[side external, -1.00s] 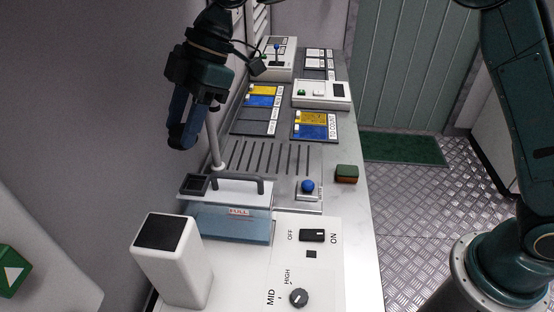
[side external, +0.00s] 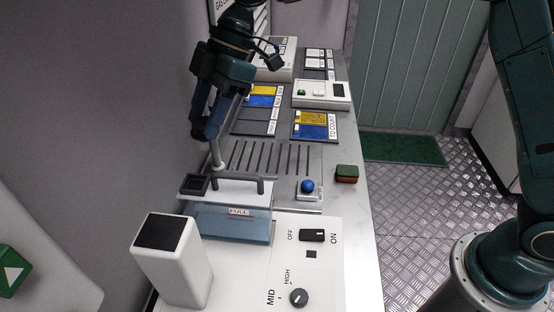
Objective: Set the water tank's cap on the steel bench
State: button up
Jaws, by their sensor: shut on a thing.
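The blue-grey water tank (side external: 232,226) has a "FULL" label and a dark handle. It stands at the near left of the steel bench. At its left back corner is a square grey-rimmed filler (side external: 193,184) with a dark middle, which looks open. My gripper (side external: 204,134) is above and behind the tank, apart from it, beside a pale upright rod (side external: 216,157). Its fingers point down and are shut on the cap, which is small and mostly hidden by the fingers. The steel bench (side external: 355,218) runs away from the camera, with bare metal along its right side.
A slotted plate (side external: 268,158), a blue button (side external: 308,186) and a green-and-brown block (side external: 347,173) are right of the gripper. Yellow-and-blue panels (side external: 314,126) lie beyond. A white post (side external: 172,262) and a switch panel are nearer. The wall is close on the left.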

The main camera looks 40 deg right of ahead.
jog(key=s+d+f, duration=0.1)
jog(key=d+f, duration=0.1)
jog(key=d, duration=0.6)
jog(key=s+d+f, duration=0.2)
jog(key=d, duration=0.7)
jog(key=s+d+f, duration=0.4)
jog(key=s+d, duration=0.6)
jog(key=d, duration=0.1)
jog(key=shift+s+d, duration=0.2)
jog(key=shift+d, duration=0.1)
notch_tip(320, 180, down, 16)
jog(key=shift+f, duration=0.1)
jog(key=shift+f, duration=1.9)
jog(key=shift+f, duration=0.15)
